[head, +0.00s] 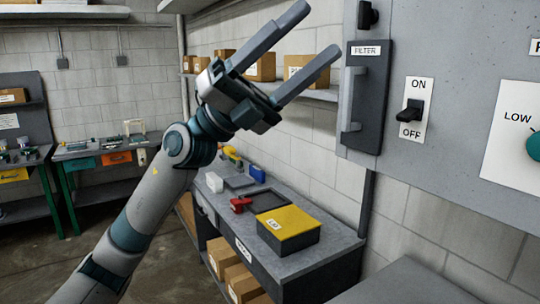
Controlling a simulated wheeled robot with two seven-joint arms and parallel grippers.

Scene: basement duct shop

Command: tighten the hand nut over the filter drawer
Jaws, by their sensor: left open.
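The filter drawer (372,120) is a dark panel with a FILTER label and a grey vertical handle, set in the grey cabinet face right of centre. The hand nut (368,15) is a small black knob just above the drawer, near the top edge of the head view. My left gripper (317,32) is raised left of the drawer and nut, with its two long fingers spread apart. It is open and empty, and in the picture its fingertips stop short of the nut. My right gripper is not in view.
The grey cabinet (450,60) carries an ON/OFF switch (412,111) and a teal dial (534,145) on the right. Below, a workbench (325,245) holds a yellow-lidded box (288,230) and a red tool (240,204). Cardboard boxes (262,67) sit on a wall shelf behind my gripper.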

